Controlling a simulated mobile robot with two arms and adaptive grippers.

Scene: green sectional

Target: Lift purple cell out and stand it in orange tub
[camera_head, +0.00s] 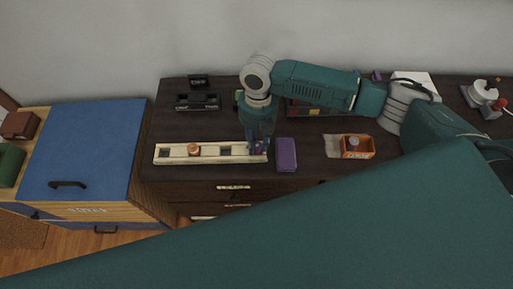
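A long cream rack (222,151) with square sockets lies near the dresser's front edge. An orange-brown cell (193,149) stands in one of its left sockets. A small purple thing (260,146), likely the purple cell, shows at the rack's right end, partly hidden by my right gripper. My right gripper (257,147) points down there with its fingers around or beside it; I cannot tell if they are closed on it. The orange tub (369,146) stands to the right with a greyish round thing (354,143) inside. My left gripper is not in view.
A purple box (286,154) lies just right of the rack, between it and the tub. A black tray-like holder (197,101) and a small black sign (198,82) stand at the back left. My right arm spans the back of the dresser.

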